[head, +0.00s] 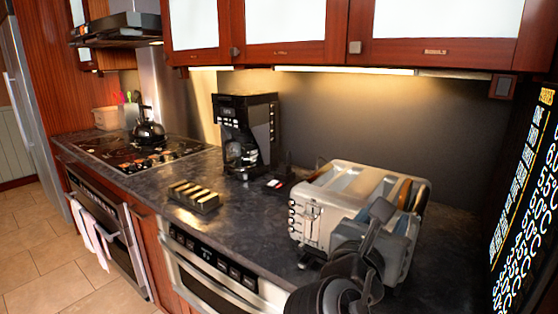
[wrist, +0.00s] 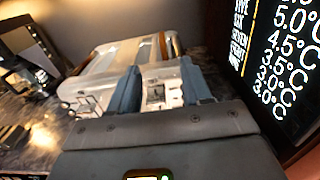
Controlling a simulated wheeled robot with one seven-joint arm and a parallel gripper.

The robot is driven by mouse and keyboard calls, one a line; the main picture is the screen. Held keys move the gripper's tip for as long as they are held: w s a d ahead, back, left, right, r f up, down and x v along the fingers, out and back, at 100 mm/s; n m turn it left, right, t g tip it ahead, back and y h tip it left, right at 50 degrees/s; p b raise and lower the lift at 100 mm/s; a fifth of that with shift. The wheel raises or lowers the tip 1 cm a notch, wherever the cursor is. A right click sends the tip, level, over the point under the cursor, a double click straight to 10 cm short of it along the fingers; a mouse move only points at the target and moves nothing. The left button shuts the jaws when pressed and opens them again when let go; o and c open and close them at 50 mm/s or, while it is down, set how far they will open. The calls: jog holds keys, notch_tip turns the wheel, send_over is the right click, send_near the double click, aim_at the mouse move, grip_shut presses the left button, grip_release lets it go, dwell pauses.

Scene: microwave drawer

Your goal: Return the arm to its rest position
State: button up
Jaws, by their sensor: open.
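My arm comes in at the lower right of the head view. My gripper shows in the wrist view (wrist: 158,84) with two blue-grey fingers apart and nothing between them. The fingers point toward a silver toaster (head: 325,192), which is also ahead in the wrist view (wrist: 108,62). Whether the gripper touches the toaster I cannot tell. The microwave drawer (head: 212,284) is below the counter edge, partly hidden at the bottom by the frame edge.
The dark countertop (head: 250,222) holds a coffee maker (head: 247,133), a small rack of blocks (head: 194,196) and a stove with a kettle (head: 149,129). A dark panel with lit text (head: 525,205) stands close at the right. Cabinets (head: 285,32) hang above. Open floor lies at left.

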jog(key=s+d+f+m+y, duration=0.1)
jog(key=s+f+m+y, duration=0.2)
jog(key=f, duration=0.5)
jog(key=s+f+m+y, duration=0.1)
jog(key=s+f+y, duration=0.2)
jog(key=s+f, duration=0.35)
jog(key=s+f+m+y, duration=0.3)
jog(key=s+f+m, duration=0.35)
jog(key=s, duration=0.45)
jog(key=s+d+r+m, duration=0.2)
jog(key=s+r+m, duration=0.1)
jog(key=s+m, duration=0.6)
jog(key=s+d+r+m+y, duration=0.1)
jog(key=s+r+m, duration=0.2)
jog(key=s+m, duration=0.6)
jog(key=s, duration=0.5)
jog(key=shift+d+y, duration=0.3)
jog(key=shift+d, duration=0.1)
jog(key=shift+r, duration=0.1)
jog(key=shift+c, duration=0.2)
